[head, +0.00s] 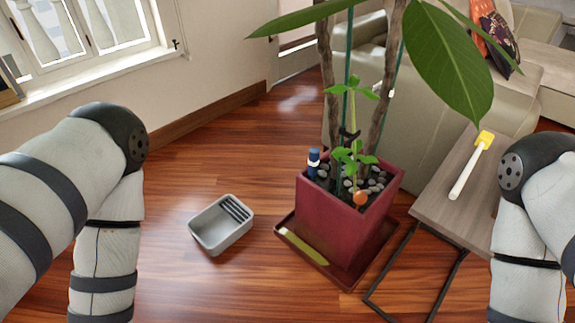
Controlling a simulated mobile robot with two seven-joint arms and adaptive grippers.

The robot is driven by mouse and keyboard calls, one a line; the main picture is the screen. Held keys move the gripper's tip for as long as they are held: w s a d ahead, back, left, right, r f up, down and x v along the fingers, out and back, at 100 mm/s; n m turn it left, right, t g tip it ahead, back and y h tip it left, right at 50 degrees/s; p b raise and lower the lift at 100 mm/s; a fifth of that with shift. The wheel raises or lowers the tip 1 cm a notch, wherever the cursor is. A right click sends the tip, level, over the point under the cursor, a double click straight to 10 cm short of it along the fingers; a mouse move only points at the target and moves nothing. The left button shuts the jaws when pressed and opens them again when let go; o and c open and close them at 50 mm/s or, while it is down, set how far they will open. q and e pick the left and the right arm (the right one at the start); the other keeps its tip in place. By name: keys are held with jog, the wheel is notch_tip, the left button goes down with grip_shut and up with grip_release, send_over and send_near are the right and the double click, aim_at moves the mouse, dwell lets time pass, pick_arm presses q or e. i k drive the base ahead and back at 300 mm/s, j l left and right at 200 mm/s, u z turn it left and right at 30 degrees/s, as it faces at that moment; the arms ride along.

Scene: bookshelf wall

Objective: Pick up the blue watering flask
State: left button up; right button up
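In the head view a small dark-blue flask (313,163) with a lighter band stands upright in the red square planter (338,236), at the left inner corner of its soil and stones. It is the only blue flask-like thing I see. Its lower end is partly hidden by the planter's rim. My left arm comes in from the left edge and my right arm from the right edge. Both grippers are outside the picture, and neither arm touches the planter.
A plant with thick stems and broad leaves (445,60) rises from the planter. A grey tray (222,225) lies on the wood floor to its left. A small side table (450,195) with a white-and-yellow tool (470,166) stands at right. A sofa (430,110) is behind.

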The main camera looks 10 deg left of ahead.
aim_at(314, 160)
jog(key=z, duration=1.4)
jog(key=u, duration=1.4)
jog(key=i+j, duration=0.15)
jog(key=j, duration=0.25)
jog(key=i+j, duration=0.2)
jog(key=j, duration=0.15)
jog(key=i+j, duration=0.15)
jog(key=j, duration=0.25)
jog(key=i+j, duration=0.15)
jog(key=j, duration=0.2)
jog(key=i+j+z, duration=0.1)
jog(key=j, duration=0.3)
jog(key=i+j+z, duration=0.1)
jog(key=i+j, duration=0.1)
jog(key=i, duration=0.05)
